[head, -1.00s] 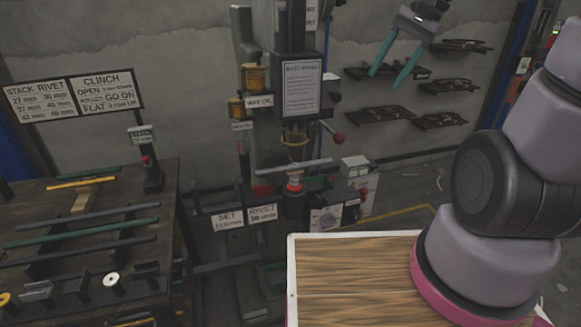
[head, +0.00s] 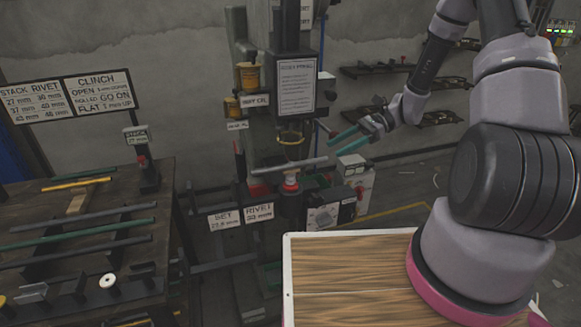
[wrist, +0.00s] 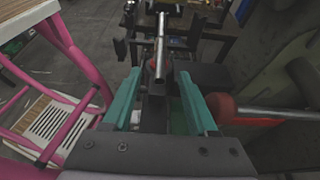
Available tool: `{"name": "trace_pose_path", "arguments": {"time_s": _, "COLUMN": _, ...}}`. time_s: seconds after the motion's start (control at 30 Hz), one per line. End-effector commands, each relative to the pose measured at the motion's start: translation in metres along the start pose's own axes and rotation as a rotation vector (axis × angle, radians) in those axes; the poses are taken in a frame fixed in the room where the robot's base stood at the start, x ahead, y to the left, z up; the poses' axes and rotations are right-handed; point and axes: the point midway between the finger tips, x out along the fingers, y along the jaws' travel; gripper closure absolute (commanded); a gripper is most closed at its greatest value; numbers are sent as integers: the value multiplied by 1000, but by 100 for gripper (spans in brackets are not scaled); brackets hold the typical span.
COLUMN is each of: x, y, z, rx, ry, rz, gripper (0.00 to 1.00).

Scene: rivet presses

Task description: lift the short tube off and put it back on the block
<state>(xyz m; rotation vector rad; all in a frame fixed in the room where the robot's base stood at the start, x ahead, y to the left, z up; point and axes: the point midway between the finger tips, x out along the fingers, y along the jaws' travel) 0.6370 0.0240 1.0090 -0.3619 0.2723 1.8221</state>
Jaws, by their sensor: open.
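A short grey tube (head: 289,166) lies level across the top of the press's lower post, over a red and white collar (head: 290,184). In the wrist view the tube (wrist: 161,45) lies end-on ahead, in line with the gap between my fingers. My gripper (head: 337,143) is open and empty, with teal fingers, to the right of the tube and slightly higher, apart from it. It also shows in the wrist view (wrist: 161,77). I cannot tell for sure which part is the block; the tube hides the top of its support.
The press column (head: 296,85) stands behind the tube. A red-knobbed lever (wrist: 222,107) is close to my right finger in the wrist view. A dark bench (head: 150,225) with several rods stands left. My wood-topped deck (head: 345,270) is in front.

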Motion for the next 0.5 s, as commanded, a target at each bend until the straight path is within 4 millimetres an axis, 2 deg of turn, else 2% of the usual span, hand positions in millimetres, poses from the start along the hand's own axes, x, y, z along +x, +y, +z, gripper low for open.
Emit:
{"name": "trace_pose_path", "arguments": {"time_s": 0.2, "x": 36, "y": 1, "z": 0, "rx": 1, "ry": -3, "rz": 5, "gripper": 41}}
{"name": "trace_pose_path", "arguments": {"time_s": 0.5, "x": 64, "y": 0, "z": 2, "rx": 0, "ry": -1, "rz": 4, "gripper": 41}}
